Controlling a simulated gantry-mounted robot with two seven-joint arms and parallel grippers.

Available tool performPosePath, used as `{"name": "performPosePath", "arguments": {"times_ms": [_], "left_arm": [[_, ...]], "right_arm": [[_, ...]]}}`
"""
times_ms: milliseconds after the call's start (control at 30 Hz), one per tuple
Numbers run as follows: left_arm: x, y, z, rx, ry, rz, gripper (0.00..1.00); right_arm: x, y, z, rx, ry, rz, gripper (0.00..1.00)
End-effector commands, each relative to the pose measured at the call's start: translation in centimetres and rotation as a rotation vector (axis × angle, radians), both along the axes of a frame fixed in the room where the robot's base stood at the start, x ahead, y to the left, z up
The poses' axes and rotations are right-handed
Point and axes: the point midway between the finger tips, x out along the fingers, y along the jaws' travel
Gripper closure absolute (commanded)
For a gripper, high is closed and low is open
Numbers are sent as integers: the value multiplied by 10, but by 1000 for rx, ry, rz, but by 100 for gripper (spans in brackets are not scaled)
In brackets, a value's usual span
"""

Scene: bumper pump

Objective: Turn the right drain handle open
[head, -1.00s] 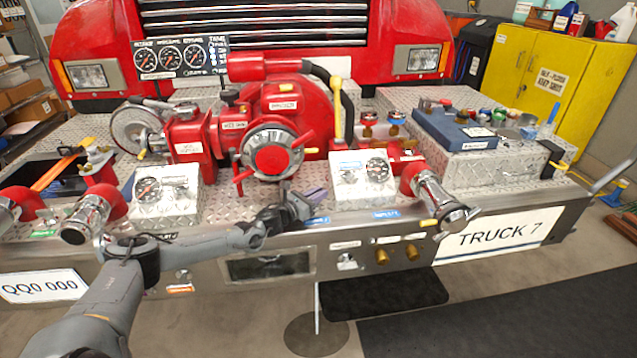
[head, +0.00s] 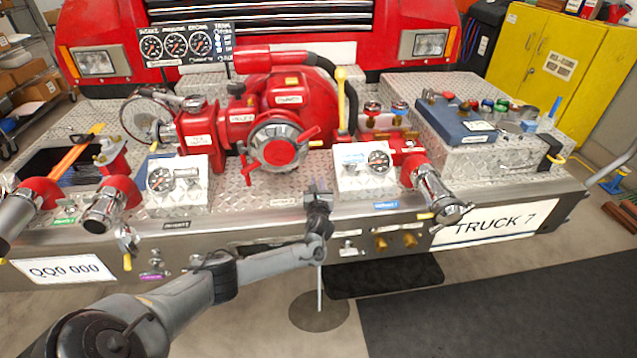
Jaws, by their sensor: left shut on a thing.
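My left gripper (head: 318,188) stands at the bumper's front top edge, near the middle, with its fingers pointing up and away. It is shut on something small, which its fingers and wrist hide. I cannot tell if that is the right drain handle. A small metal fitting (head: 347,249) sits under a white label on the front panel, just right of my left wrist. A yellow-tipped lever (head: 426,216) shows beside the chrome right outlet (head: 435,191). The labels are too small to read, so I cannot tell which is the right drain handle.
The red pump (head: 275,145) stands behind my gripper, with a right gauge box (head: 352,182) and a left gauge box (head: 167,190) beside it. Two brass caps (head: 395,241) are on the front panel.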

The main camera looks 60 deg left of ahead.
Motion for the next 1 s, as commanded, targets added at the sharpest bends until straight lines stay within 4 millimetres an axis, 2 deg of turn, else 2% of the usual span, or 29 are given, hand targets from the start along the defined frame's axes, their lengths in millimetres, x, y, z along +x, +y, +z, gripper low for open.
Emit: {"name": "performPosePath", "arguments": {"times_ms": [300,767,800,933,1000], "left_arm": [[-1,0,1,0,-2,102,100],[-2,2,0,0,-1,117,100],[-2,2,0,0,-1,117,81],[-2,2,0,1,0,116,62],[-2,2,0,1,0,116,62]], "right_arm": [[0,1,4,4,1,-3,57],[0,0,3,0,1,1,57],[0,0,3,-2,1,2,57],[0,-1,3,-5,0,4,57],[0,-1,3,-6,0,4,57]]}}
